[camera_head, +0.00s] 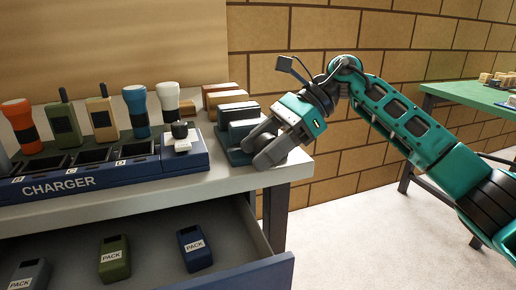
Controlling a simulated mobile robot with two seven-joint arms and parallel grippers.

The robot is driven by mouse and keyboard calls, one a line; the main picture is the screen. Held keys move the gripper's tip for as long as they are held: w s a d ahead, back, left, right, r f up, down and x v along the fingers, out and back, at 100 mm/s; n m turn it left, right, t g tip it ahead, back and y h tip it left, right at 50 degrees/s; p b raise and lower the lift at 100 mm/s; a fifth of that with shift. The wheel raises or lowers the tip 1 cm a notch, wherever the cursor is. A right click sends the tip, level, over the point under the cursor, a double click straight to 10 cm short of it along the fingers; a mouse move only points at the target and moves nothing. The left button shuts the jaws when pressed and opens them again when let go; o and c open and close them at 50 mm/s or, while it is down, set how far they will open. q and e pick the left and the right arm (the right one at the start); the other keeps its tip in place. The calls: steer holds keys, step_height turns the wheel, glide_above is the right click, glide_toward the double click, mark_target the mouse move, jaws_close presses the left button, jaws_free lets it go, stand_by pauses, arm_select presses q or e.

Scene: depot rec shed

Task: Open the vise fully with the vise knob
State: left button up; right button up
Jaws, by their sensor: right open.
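The vise (232,152) sits at the right end of the grey workbench, with a dark teal base and a dark upright block above it. My right gripper (257,147) is at its right side, fingers pointing down and left. The fingers are open and overlap the vise's near right side in the picture. The vise knob cannot be made out; the fingers hide that side of the vise. I cannot tell whether the fingers touch the knob, or how wide the jaws stand. My left gripper is not in view.
Brown blocks (222,96) sit behind the vise. An open drawer (150,238) below holds several packs. A green table (468,103) stands far right.

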steer(key=p+v, duration=0.2)
steer(key=v, duration=1)
steer(key=shift+p, duration=0.3)
